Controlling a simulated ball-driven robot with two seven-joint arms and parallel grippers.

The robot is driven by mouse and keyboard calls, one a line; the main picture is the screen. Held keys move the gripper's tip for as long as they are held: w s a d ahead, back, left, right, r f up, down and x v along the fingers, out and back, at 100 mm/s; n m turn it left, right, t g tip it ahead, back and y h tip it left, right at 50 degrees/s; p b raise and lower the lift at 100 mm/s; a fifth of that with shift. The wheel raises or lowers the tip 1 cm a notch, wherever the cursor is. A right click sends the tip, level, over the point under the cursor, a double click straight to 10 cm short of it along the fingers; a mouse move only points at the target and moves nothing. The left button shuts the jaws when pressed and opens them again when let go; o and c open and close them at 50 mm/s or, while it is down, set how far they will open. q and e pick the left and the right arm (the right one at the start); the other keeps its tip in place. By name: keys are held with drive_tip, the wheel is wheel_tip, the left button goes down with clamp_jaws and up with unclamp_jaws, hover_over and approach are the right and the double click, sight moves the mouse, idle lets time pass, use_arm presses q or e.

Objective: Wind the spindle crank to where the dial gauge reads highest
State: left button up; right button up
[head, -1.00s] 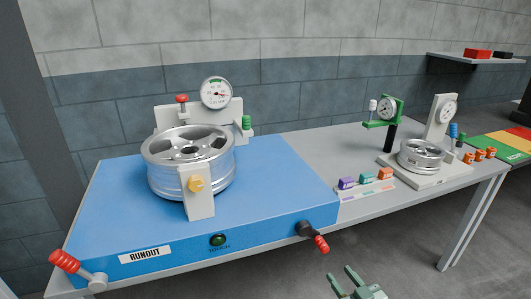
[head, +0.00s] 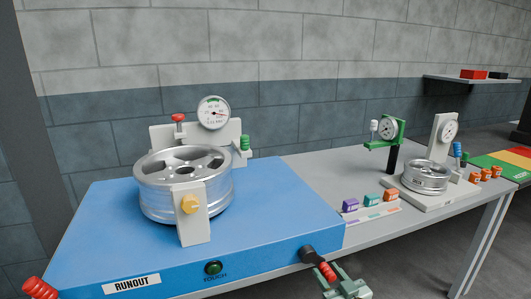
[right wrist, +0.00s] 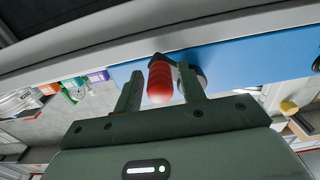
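The blue runout bench (head: 268,190) carries a silver wheel (head: 185,180). Its round dial gauge (head: 213,113) stands behind the wheel; the needle is too small to read surely. A crank with a red grip (head: 326,271) and a black hub (head: 308,253) sits at the bench's front right. My right gripper (head: 330,275) is at this red grip, fingers open. In the right wrist view the red grip (right wrist: 160,82) lies between the two fingers, with gaps showing on both sides. Another red handle (head: 38,288) is at the front left corner. My left gripper is out of view.
A green button (head: 213,268) is on the bench front. To the right, the grey table (head: 320,165) holds small coloured blocks (head: 373,199) and a smaller wheel (head: 425,177) with gauges. Open floor lies in front of the table's right part.

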sight(336, 276)
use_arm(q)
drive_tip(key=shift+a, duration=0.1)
use_arm(e)
clamp_jaws()
drive_tip(key=shift+w+d+r+p, duration=0.2)
drive_tip(key=shift+d+r+p, duration=0.15)
drive_tip(key=shift+r, duration=0.25)
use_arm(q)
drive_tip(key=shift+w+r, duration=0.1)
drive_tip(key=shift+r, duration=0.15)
use_arm(e)
unclamp_jaws()
drive_tip(key=shift+f, duration=0.15)
